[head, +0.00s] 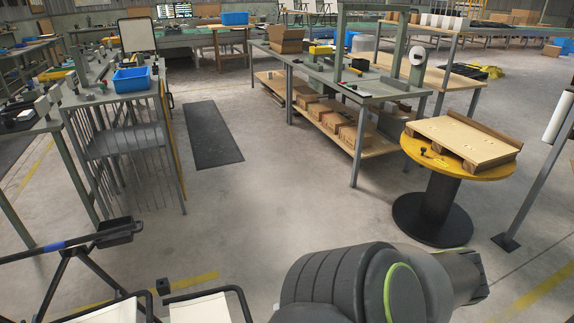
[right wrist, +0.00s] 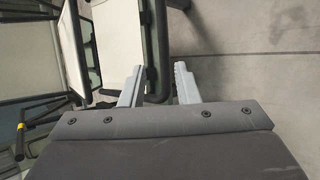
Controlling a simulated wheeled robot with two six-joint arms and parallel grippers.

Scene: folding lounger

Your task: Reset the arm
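The folding lounger shows at the bottom left of the head view, with white fabric panels (head: 200,308) in a black tube frame and a black armrest bar (head: 60,245) with a blue band. In the right wrist view its white panel (right wrist: 112,45) and black frame tube (right wrist: 158,50) lie ahead of my right gripper (right wrist: 159,67). That gripper is open, its two grey fingers apart. The tube shows between the fingers; I cannot tell whether it is within their reach. My right arm fills the bottom middle of the head view, its gripper hidden there. My left gripper is in neither view.
A round yellow-topped table (head: 480,172) with a wooden pallet piece (head: 462,138) stands at the right. A workbench (head: 330,78) with boxes beneath is at the back middle. A metal rack (head: 125,142) stands at the left.

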